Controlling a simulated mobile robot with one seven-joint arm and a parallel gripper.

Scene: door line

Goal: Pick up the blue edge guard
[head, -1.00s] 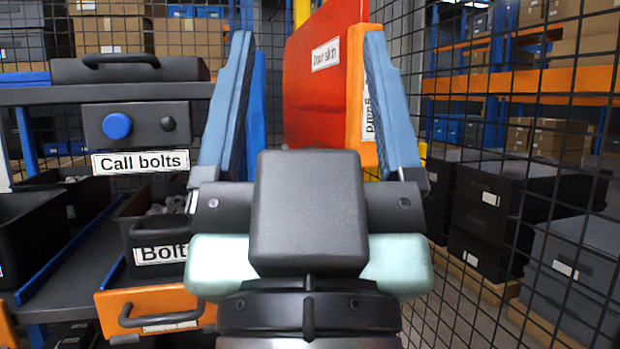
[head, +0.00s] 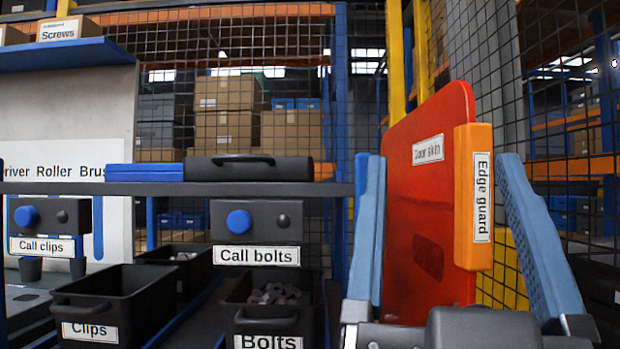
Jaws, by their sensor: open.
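The edge guard that I can read by its label is orange (head: 473,200), not blue. It stands upright along the right edge of a red door skin (head: 430,215). My gripper (head: 436,165) is open at the lower right of the head view, with its two light-blue fingers wide apart. In the picture the door skin and orange guard show between the fingers. I see no contact, and cannot tell the depth between them. A saturated blue upright piece (head: 361,175) is partly hidden behind the left finger; I cannot tell what it is.
A dark shelf (head: 330,189) at left carries a flat blue block (head: 145,173) and a black case (head: 250,170). Below are the Clips bin (head: 92,300) and Bolts bin (head: 265,318), with call-button boxes above. Wire mesh (head: 490,60) stands behind and at right.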

